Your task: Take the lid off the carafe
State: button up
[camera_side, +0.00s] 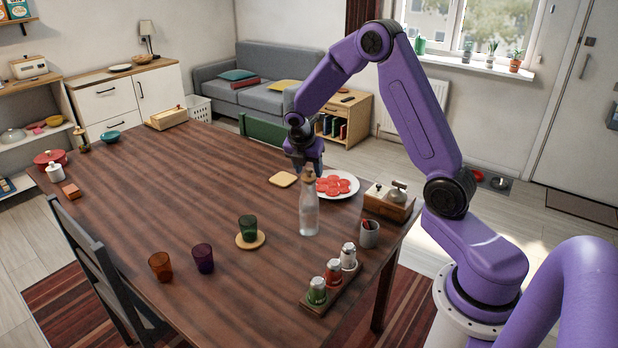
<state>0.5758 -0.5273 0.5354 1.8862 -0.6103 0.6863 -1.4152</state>
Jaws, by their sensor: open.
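The carafe (309,212) is a clear glass bottle standing upright on the wooden table, right of the middle. Its brown lid (308,176) sits on top of the neck. My gripper (308,168) points down, just above or behind the lid in this view, and is open. The fingers are small and dark here, and I cannot tell whether they are around the lid or behind it.
Behind the carafe are a white plate with red slices (345,180) and a small wooden board (283,179). A grey cup (369,235) and a wooden box (388,205) stand right. The table's left middle is clear.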

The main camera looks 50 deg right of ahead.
grip_shut()
jog(key=shift+r, duration=0.1)
